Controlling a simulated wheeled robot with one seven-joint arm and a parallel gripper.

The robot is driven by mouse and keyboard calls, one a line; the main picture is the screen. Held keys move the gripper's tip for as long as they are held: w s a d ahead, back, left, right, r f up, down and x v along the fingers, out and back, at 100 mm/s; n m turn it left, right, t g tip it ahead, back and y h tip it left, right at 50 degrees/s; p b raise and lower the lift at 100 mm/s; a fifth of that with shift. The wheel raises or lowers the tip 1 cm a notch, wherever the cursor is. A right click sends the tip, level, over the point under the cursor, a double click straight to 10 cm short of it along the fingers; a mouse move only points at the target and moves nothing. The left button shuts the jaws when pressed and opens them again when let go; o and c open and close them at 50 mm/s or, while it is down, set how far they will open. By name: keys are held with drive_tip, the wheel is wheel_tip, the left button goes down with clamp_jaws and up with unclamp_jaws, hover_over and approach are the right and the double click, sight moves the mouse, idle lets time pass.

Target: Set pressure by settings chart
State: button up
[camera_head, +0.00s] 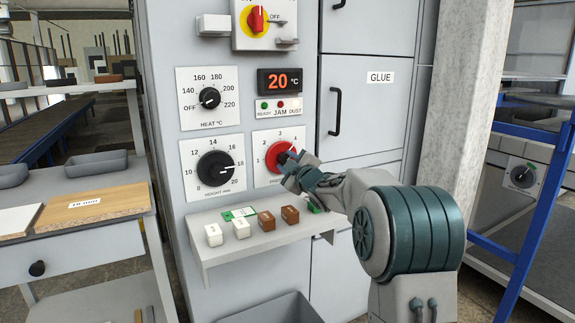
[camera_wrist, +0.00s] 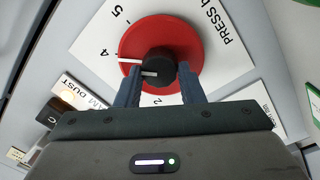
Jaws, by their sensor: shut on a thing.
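The pressure dial, a red disc with a black centre knob (camera_head: 277,150), is on the grey machine front, on a white plate with numbers. In the wrist view the red disc (camera_wrist: 183,32) fills the middle top, beside the word PRESS. My gripper (camera_head: 290,160) is shut on the black knob (camera_wrist: 157,62), one finger on either side. A white mark on the disc points close to 4 in the wrist view. My gripper hides part of the scale. I cannot make out a settings chart.
The black height knob (camera_head: 213,169) is left of the pressure dial, and the heat knob (camera_head: 209,98) is above it. A display (camera_head: 283,81) reads 20 °C. A shelf (camera_head: 245,246) with small white and brown blocks juts out below. A labelled board (camera_head: 125,201) lies at left.

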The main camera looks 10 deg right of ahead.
drive_tip(key=o, duration=1)
drive_tip(key=shift+s, duration=0.1)
drive_tip(key=p+v, duration=0.1)
drive_tip(key=v, duration=1.2)
drive_tip(key=shift+s+f, duration=0.2)
drive_tip(key=shift+s, duration=0.15)
drive_tip(key=shift+r, duration=0.15)
drive_tip(key=s+d+r+m+g+h+p, duration=0.1)
drive_tip(key=s+r+m+g+h+p, duration=0.1)
drive_tip(key=s+r+m+h+p, duration=0.45)
drive_tip(key=s+a+r+m+g+p, duration=0.1)
drive_tip(key=s+m+g+p, duration=0.3)
drive_tip(key=s+p, duration=0.6)
drive_tip(key=s+a+r+m+g+y+p, duration=0.1)
drive_tip(key=s+g+p, duration=0.7)
drive_tip(key=s, duration=1)
drive_tip(key=a+r+m+p, duration=0.1)
drive_tip(key=a+m+p, duration=0.1)
drive_tip(key=shift+a+r+m+g+p, duration=0.15)
drive_tip(key=shift+a+m+g+p, duration=0.2)
drive_tip(key=shift+a+g+p, duration=0.05)
